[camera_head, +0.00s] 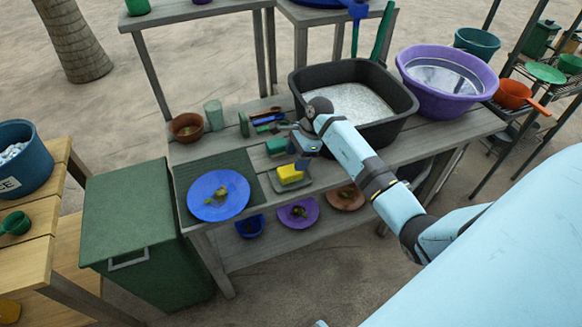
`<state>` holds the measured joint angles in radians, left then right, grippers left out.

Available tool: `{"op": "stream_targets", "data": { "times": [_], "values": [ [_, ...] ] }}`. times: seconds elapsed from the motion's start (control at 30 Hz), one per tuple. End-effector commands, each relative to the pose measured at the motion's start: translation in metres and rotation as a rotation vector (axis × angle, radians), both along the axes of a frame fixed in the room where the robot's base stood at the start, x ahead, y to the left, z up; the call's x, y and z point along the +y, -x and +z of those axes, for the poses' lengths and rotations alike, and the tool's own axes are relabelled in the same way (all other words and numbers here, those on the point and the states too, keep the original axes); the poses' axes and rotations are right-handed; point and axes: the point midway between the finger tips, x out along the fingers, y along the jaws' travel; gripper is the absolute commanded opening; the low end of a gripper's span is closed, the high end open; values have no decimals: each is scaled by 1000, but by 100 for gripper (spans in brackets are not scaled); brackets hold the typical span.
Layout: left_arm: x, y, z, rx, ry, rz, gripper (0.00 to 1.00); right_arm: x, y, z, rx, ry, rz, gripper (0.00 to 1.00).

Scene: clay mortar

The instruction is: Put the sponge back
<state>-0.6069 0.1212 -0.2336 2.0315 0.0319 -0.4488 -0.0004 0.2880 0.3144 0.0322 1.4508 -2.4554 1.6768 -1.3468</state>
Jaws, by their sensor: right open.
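The yellow sponge (290,172) lies on a small grey-green dish (300,184) near the front edge of the wooden wash table. My right gripper (299,157) is open just above and behind the sponge. One dark blue fingertip shows right at the sponge's upper right corner; I cannot tell whether it touches. Part of the gripper is hidden by its own wrist. My left gripper is not in view.
A blue plate (218,195) with scraps lies on a dark green mat left of the sponge. A black basin (395,91) and purple tub (447,72) fill the right.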

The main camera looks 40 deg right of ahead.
Motion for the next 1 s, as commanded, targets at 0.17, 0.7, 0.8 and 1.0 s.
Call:
{"op": "stream_targets", "data": {
  "times": [0.17,0.7,0.8,1.0],
  "values": [
    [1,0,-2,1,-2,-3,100,-15,3,33,-1,3,0,61],
    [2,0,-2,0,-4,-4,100,45,19,39,-53,-285,-97,61],
    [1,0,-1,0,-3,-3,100,110,38,41,-45,-642,-273,61],
    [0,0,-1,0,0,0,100,175,79,73,247,-1411,-848,61]
  ]
}}
